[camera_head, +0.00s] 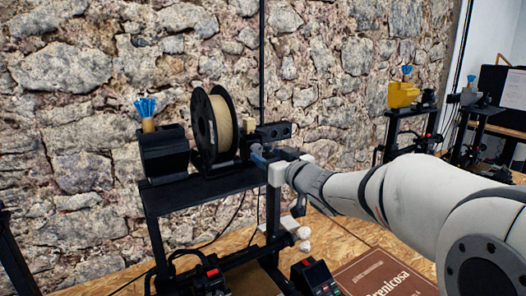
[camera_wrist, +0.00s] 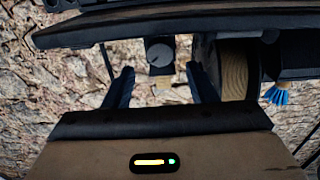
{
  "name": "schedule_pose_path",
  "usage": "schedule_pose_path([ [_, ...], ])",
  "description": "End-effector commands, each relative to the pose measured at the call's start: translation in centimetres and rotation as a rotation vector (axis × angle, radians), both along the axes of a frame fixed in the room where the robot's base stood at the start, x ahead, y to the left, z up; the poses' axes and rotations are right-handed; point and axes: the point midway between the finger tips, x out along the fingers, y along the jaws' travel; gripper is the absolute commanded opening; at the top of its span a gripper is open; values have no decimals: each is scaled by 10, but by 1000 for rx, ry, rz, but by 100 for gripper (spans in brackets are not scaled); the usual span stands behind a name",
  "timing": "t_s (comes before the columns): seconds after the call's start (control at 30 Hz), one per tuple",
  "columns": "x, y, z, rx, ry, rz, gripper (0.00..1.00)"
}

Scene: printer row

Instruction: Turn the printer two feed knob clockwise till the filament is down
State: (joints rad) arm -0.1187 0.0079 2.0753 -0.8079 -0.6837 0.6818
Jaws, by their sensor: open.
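A round grey feed knob (camera_wrist: 159,52) with a pale pointer mark sits on a small dark block in the wrist view, which shows the scene upside down. My gripper (camera_wrist: 158,84) is open, with one dark finger on each side of the knob in the picture. I see no contact, and the depth between fingertips and knob is hard to judge. In the head view my gripper (camera_head: 262,157) is at the top right of the near black printer (camera_head: 190,192), beside its spool (camera_head: 228,125). The knob is not clear there. No printer number or loose filament end is readable.
A dark box with blue bristles in a tan holder (camera_head: 148,113) stands left of the spool. A brown book (camera_head: 375,275) lies on the wooden bench at the lower right. Another printer with a yellow part (camera_head: 403,93) stands further right. A stone wall is behind.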

Motion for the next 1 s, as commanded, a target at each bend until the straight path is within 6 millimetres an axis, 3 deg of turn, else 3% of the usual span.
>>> schedule_pose_path([
  [0.3, 34, 23, 1, 1, 1, 0, 51],
  [0.63, 37, 26, 0, 0, 0, -1, 51],
  [1.0, 37, 26, 0, 0, 0, -1, 21],
])
